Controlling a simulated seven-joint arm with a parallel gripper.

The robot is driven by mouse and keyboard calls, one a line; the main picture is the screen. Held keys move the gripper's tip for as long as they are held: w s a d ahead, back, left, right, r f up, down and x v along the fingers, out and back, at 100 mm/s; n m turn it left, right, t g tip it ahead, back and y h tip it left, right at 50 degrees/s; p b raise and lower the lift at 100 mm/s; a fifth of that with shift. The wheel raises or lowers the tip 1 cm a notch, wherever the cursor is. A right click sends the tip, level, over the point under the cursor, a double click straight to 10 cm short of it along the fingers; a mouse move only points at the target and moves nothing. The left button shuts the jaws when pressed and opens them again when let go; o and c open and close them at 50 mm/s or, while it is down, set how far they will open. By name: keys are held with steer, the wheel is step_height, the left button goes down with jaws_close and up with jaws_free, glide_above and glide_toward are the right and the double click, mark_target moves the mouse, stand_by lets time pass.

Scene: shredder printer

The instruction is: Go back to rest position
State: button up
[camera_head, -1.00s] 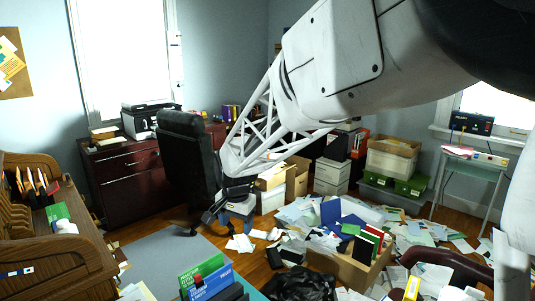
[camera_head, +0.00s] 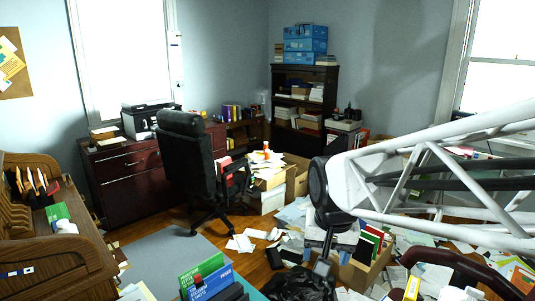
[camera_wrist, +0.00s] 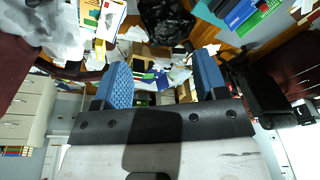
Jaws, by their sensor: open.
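My gripper (camera_wrist: 162,62) shows in the wrist view with its two blue padded fingers spread wide and nothing between them. In the head view my arm comes in from the right edge as a white lattice link. It ends in a dark round joint, and my wrist hangs below it over the cluttered floor. The gripper end there is small and dark, in front of the open cardboard box (camera_head: 357,275), and its fingers are hard to make out. The wrist view shows a black bag (camera_wrist: 166,22) beyond the fingers.
A black office chair (camera_head: 185,150) stands left of my arm, before a dark cabinet (camera_head: 130,180). A dark bookshelf (camera_head: 300,105) with blue boxes (camera_head: 305,42) stands at the back. Papers cover the floor. A wooden rolltop desk (camera_head: 60,255) is at left. The grey mat (camera_head: 170,260) is clear.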

steer(key=s+d+f, duration=0.1)
steer(key=s+d, duration=0.2)
steer(key=s, duration=0.3)
steer(key=s+d+f+n, duration=0.1)
steer(key=s+d, duration=0.2)
steer(key=s, duration=0.4)
steer(key=shift+s+d+n, duration=0.3)
steer(key=shift+d, duration=0.1)
stand_by(1.1)
